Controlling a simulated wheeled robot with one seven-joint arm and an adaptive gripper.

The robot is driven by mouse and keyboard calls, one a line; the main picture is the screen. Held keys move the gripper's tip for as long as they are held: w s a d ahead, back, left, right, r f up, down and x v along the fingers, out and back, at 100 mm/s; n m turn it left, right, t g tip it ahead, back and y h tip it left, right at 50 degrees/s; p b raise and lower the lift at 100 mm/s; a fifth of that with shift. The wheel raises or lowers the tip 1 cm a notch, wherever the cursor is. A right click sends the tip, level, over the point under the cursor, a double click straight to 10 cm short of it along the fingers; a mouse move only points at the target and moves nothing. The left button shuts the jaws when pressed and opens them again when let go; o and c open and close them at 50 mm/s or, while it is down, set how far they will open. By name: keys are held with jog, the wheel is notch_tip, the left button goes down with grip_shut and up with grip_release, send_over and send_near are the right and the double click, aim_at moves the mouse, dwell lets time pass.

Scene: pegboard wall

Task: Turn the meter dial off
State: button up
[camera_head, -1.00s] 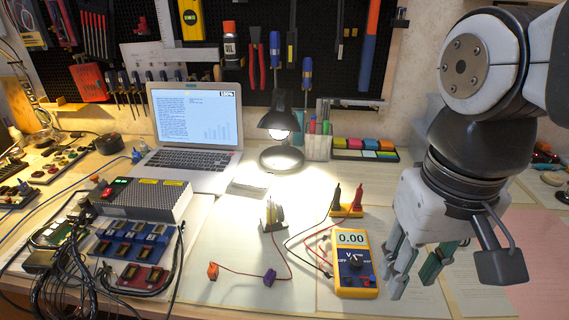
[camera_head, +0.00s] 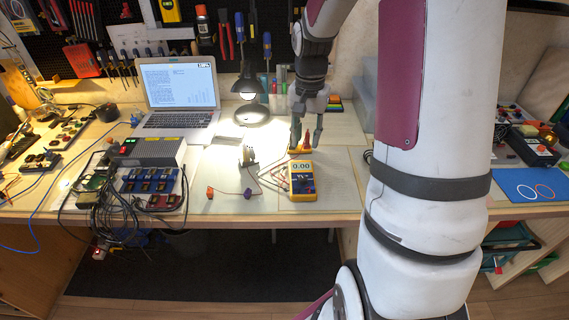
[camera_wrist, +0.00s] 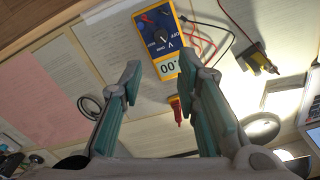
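The yellow multimeter (camera_head: 302,187) lies on the bench near its front edge, its display reading 0.00. Its black dial (camera_head: 303,182) is small here, and its exact setting cannot be told. In the wrist view the meter (camera_wrist: 152,24) is upside down beyond the fingertips, with the dial (camera_wrist: 162,36) and OFF and V marks showing. My gripper (camera_head: 307,142) hangs open above the bench, behind the meter's display end. In the wrist view my gripper (camera_wrist: 160,66) has its fingers wide apart with nothing between them, and the meter is apart from both.
Thin leads cross the paper left of the meter. A lamp (camera_head: 250,108), laptop (camera_head: 180,95) and circuit modules (camera_head: 150,180) stand to the left. Paper right of the meter is clear.

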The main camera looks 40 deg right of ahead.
aim_at(303, 178)
notch_tip(303, 178, down, 14)
jog(key=shift+f+b, duration=0.1)
jog(key=shift+b, duration=0.4)
grip_shut()
